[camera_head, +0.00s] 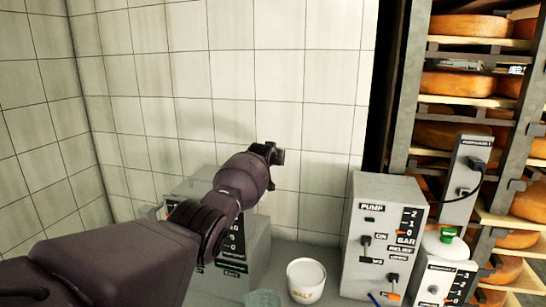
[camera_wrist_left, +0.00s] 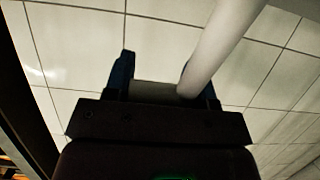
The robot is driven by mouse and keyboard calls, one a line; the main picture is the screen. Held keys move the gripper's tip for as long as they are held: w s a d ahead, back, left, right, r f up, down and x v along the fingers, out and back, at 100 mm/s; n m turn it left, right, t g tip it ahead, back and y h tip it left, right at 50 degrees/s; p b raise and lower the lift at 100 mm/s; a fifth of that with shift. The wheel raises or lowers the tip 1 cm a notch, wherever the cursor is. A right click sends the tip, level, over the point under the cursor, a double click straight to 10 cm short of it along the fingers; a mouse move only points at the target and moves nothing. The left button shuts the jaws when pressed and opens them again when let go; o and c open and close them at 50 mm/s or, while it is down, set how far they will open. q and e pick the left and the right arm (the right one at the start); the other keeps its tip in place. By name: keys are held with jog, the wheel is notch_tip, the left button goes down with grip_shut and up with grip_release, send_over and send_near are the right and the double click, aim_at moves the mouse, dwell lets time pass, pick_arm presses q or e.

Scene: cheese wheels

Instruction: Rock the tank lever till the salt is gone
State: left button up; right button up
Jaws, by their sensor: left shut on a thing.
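My left gripper (camera_head: 270,152) is raised in front of the tiled wall, above a grey box (camera_head: 258,248) with a numbered scale, partly hidden by my arm. In the left wrist view my left gripper (camera_wrist_left: 168,80) is shut on a pale round rod (camera_wrist_left: 222,42), which runs up to the right from between the fingers. It may be the tank lever; its far end is out of view. A white tub (camera_head: 306,284) lettered as salt stands on the bench below; its contents are too small to tell. My right gripper is not in view.
A grey pump box (camera_head: 370,215) with switches and a bar scale stands right of the tub. A smaller grey box (camera_head: 440,280) and a white vessel with a green cap (camera_head: 447,236) stand further right. Racks of cheese wheels (camera_head: 458,84) fill the right side.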

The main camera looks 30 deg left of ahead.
pick_arm(q)
jog(key=shift+w+d+f, duration=0.1)
jog(key=shift+w+f, duration=0.2)
jog(key=o, duration=0.9)
jog(key=shift+f, duration=0.1)
jog(key=o, duration=0.3)
jog(key=shift+w+d, duration=0.15)
jog(key=shift+w, duration=0.05)
jog(key=shift+s, duration=0.1)
jog(key=shift+s, duration=0.1)
